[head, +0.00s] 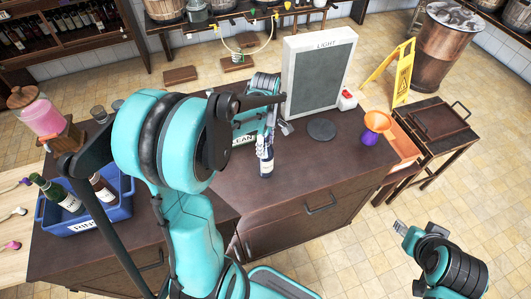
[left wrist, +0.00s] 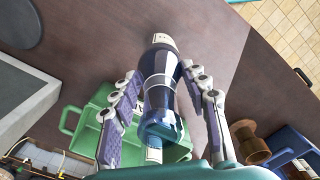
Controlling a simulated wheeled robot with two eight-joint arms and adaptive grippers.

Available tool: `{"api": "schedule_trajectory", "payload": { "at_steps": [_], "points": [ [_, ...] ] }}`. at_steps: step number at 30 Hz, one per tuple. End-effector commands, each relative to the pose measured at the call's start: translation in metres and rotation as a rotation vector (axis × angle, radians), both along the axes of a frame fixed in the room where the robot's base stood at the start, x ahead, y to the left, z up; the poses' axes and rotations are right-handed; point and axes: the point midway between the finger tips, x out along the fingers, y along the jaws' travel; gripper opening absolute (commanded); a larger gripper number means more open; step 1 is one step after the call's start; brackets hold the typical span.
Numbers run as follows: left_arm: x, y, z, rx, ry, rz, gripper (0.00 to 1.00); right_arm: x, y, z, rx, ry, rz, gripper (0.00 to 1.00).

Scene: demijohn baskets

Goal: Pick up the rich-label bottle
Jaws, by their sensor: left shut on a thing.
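My left gripper (head: 265,142) is shut on a dark bottle (head: 266,166) with a pale label at the middle of the brown counter. The label's words are too small to read, so I cannot tell whether it is the rich-label one. In the left wrist view the bottle (left wrist: 160,88) lies between the two fingers of the left gripper (left wrist: 165,100). I cannot tell whether its base touches the counter. My right gripper (head: 401,229) is at the lower right, away from the counter and bottle; its opening is unclear.
A green crate (left wrist: 83,128) is beside the bottle. A blue crate (head: 87,222) holds other bottles at the left. A board marked LIGHT (head: 318,75), a dark disc (head: 321,129), a purple-and-orange funnel-like item (head: 372,129) and an orange crate (head: 402,145) are toward the right.

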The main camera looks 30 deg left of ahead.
Motion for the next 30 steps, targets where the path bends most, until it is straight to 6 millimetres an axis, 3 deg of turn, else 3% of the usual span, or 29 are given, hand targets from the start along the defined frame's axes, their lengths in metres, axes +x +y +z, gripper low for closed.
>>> {"api": "schedule_trajectory", "payload": {
  "at_steps": [7, 12, 21, 30],
  "points": [
    [0.0, 0.0, 0.013, 0.0, -0.001, 0.0, 0.0, 0.0, 0.0, 0.004, 0.0, 0.0, 0.0, 0.4],
    [0.0, 0.0, 0.044, 0.0, 0.0, 0.0, 0.0, 0.0, 0.0, 0.012, 0.0, 0.0, 0.0, 0.4],
    [-0.03, -0.06, 0.081, 0.0, 0.0, -0.005, 0.0, 0.0, 0.0, 0.022, 0.0, 0.0, 0.0, 0.4],
    [-0.048, -0.097, 0.105, 0.0, 0.0, -0.003, 0.0, 0.0, 0.0, 0.029, 0.0, 0.0, 0.0, 0.4]
  ]
}}
